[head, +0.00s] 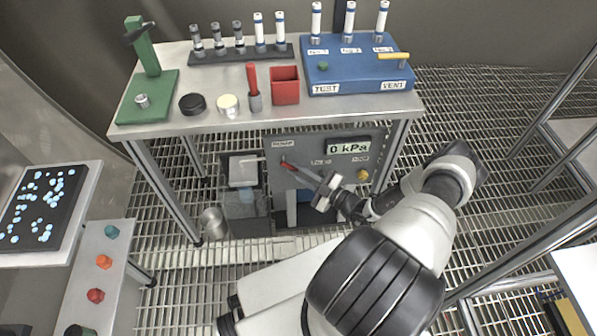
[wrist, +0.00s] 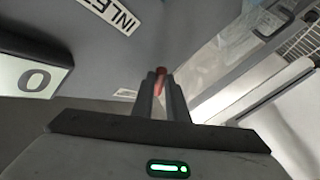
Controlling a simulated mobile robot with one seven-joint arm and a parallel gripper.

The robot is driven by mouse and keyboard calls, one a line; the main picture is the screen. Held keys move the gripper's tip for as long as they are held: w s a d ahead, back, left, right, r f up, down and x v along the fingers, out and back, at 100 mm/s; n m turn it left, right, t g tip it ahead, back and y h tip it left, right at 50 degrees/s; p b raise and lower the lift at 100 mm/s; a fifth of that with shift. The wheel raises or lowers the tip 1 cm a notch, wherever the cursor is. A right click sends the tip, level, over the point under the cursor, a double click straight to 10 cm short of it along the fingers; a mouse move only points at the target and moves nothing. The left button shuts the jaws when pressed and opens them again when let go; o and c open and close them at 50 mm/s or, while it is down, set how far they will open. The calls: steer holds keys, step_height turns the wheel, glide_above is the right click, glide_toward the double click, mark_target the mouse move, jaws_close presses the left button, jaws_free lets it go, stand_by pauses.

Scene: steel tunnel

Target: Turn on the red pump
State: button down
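The pump unit (head: 305,146) is a grey panel under the table, with a display (head: 348,148) reading "0 kPa". A small red switch handle (head: 287,163) sticks out at its upper left, below a small label. My gripper (head: 292,167) reaches it from the lower right. In the wrist view the red handle (wrist: 160,76) sits between the two fingertips (wrist: 160,90) and shows just beyond them. The fingers are close together, with only a narrow gap that the handle fills. The handle's base is hidden by the fingers.
A yellow knob (head: 362,174) sits on the panel's right. A clear water container (head: 243,172) stands left of it, and a metal cup (head: 213,223) on the grating. The tabletop above holds a blue TEST/VENT block (head: 350,72), a red box (head: 285,86) and a green stand (head: 145,65).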

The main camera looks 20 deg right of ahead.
steer(key=shift+r+p, duration=0.15)
steer(key=shift+p, duration=0.2)
step_height(320, 180, up, 3)
steer(key=n+g+h+p, duration=0.2)
steer(key=p, duration=0.4)
steer(key=n+g+h+p, duration=0.2)
steer(key=p, duration=0.4)
steer(key=shift+s+d+r+n, duration=0.1)
steer(key=shift+d+r+n, duration=0.05)
steer(key=shift+n, duration=0.15)
steer(key=shift+p, duration=0.5)
steer(key=c, duration=1.7)
jaws_free()
steer(key=shift+c, duration=0.2)
